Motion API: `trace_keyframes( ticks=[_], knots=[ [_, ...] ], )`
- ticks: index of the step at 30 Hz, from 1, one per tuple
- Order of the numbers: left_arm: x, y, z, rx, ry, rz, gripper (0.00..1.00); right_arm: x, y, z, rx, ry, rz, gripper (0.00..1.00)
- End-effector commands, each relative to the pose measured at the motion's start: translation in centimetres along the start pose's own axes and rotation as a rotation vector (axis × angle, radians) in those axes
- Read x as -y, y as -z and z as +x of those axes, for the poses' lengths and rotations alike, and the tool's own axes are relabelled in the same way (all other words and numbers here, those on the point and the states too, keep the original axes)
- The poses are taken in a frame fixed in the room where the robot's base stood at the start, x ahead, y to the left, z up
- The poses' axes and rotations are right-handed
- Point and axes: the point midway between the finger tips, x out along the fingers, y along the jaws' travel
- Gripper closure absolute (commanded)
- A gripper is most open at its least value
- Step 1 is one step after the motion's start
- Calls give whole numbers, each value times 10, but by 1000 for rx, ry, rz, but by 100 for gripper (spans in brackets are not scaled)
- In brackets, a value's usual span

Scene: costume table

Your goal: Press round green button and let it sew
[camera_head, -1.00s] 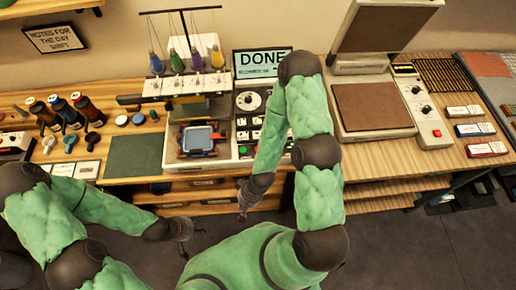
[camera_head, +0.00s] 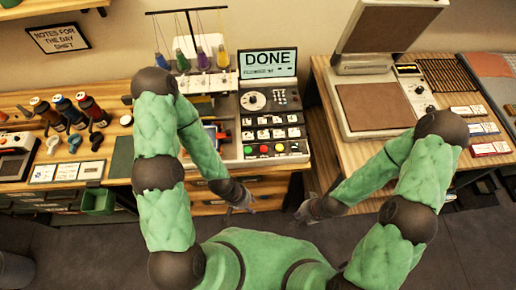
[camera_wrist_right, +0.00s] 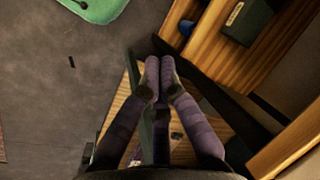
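The sewing machine's control panel (camera_head: 272,122) stands behind my grippers, with a screen (camera_head: 267,64) above it reading DONE. Its bottom row holds coloured round buttons, among them the green button (camera_head: 249,150) at the left end. My left gripper (camera_head: 243,207) hangs in front of the table edge, below the panel and apart from it; its fingers are too small to judge. My right gripper (camera_head: 303,216) is also off the table, to the right of the left one. In the right wrist view its fingers (camera_wrist_right: 160,64) are together and hold nothing visible. My left arm hides part of the sewing area.
Thread cones (camera_head: 201,57) stand on the machine at the back. A heat press (camera_head: 375,105) is on the right table, past a gap between the tables. Spools (camera_head: 92,108) and a green bin (camera_head: 98,201) are at the left. The floor in front is clear.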

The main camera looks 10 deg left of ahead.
Motion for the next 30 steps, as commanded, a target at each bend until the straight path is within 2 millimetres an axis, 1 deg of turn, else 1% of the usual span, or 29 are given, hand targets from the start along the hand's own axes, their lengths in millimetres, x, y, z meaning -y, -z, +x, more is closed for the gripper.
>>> trace_keyframes(
  ticks=[7, 11, 14, 17, 18, 20, 21, 23, 24, 26, 30],
  knots=[
    [0, 0, -2, 0, 0, 0, 60, 2, 2, -2, -5, 1, 7, 100],
    [-4, 0, -11, 0, 0, 0, 60, 16, 14, -12, -32, 11, 61, 100],
    [-8, -1, -24, 0, 0, 0, 60, 38, 31, -28, -70, 33, 150, 100],
    [-14, -1, -39, -1, 0, 0, 60, 68, 50, -48, -112, 73, 266, 100],
    [-16, -1, -44, -1, 0, 0, 60, 82, 57, -56, -125, 92, 314, 100],
    [-19, -2, -52, -1, 0, 0, 60, 102, 67, -68, -143, 125, 389, 100],
    [-20, -2, -57, -1, 0, 0, 60, 116, 74, -76, -153, 148, 437, 100],
    [-22, -2, -63, -1, 0, 0, 60, 136, 81, -86, -162, 184, 507, 100],
    [-24, -2, -66, -1, 0, 0, 60, 149, 86, -93, -167, 209, 550, 100],
    [-25, -2, -70, -1, 0, 0, 60, 169, 92, -102, -169, 246, 613, 100],
    [-28, -3, -78, -1, 0, 0, 60, 217, 101, -124, -158, 336, 748, 100]
  ],
)
